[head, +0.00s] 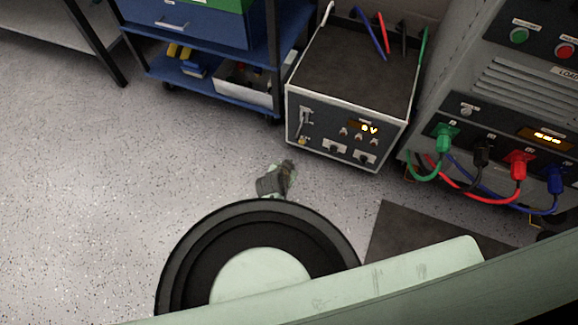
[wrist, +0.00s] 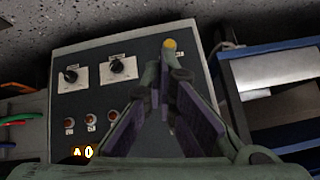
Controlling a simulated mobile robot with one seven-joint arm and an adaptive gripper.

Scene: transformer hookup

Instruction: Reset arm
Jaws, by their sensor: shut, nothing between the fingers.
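My gripper (head: 289,164) hangs in front of the transformer box, over the speckled floor, with part of my arm below it in the head view. In the wrist view my gripper (wrist: 166,68) has its fingers together, with nothing between them. The box (head: 346,125) has a dark front panel with a lit display (head: 369,128), a lever switch (head: 305,117) and knobs. In the wrist view the panel (wrist: 125,50) shows upside down behind the fingers, which hide part of it. A yellow button (wrist: 170,43) shows just beyond the fingertips.
A grey load cabinet (head: 490,110) stands at right, with green, black, red and blue plugs and cables at its front. A blue shelf cart (head: 215,80) stands left of the box. Several loose leads rise behind the box. The floor (head: 90,190) at left is clear.

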